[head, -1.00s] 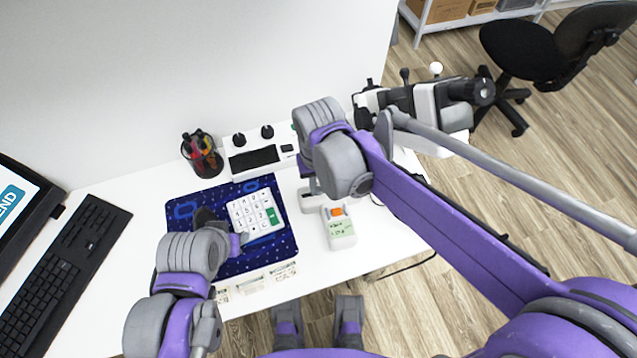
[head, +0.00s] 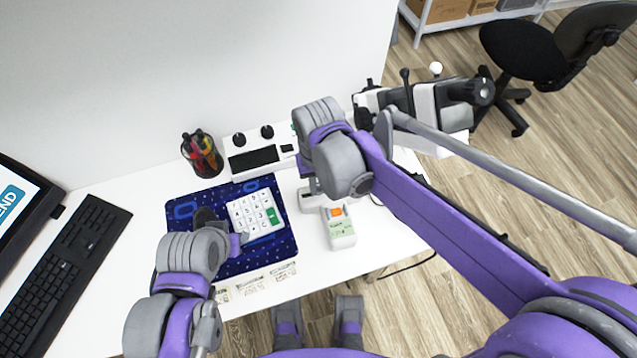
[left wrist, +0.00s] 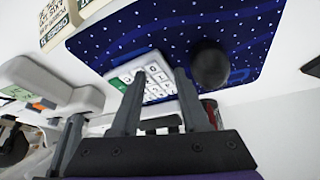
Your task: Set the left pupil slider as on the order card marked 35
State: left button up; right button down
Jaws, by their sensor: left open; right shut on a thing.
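A pale device (head: 341,233) with an orange tab and a green label lies right of the mat; it also shows in the left wrist view (left wrist: 72,98). A small grey-white device (head: 311,203) is beside it. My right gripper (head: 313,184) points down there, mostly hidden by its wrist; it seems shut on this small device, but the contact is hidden. My left gripper (left wrist: 160,95) is open and empty, its dark fingers near the white keypad (head: 252,212). Several cards (head: 250,283) line the desk's front edge; I cannot make out 35. I cannot identify the left pupil slider.
A starry blue mat (head: 183,188) lies under the keypad, with a dark round object (left wrist: 210,66) on it. A pen cup (head: 202,155) and a console with knobs (head: 253,157) stand behind. A keyboard (head: 68,265) is at left. A white-and-black instrument (head: 435,100) stands at back right.

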pick_arm(q)
jog(key=shift+r, duration=0.2)
pick_arm(e)
jog(key=shift+s+a, duration=0.15)
jog(key=shift+a, duration=0.45)
jog(key=c, duration=0.9)
grip_release()
jog(key=shift+r, duration=0.1)
pick_arm(q)
jog(key=shift+r+p, duration=0.8)
jog(key=shift+p, duration=0.15)
pick_arm(e)
notch_tip(320, 180, up, 11)
jog(key=shift+f, duration=0.15)
jog(key=shift+d, duration=0.15)
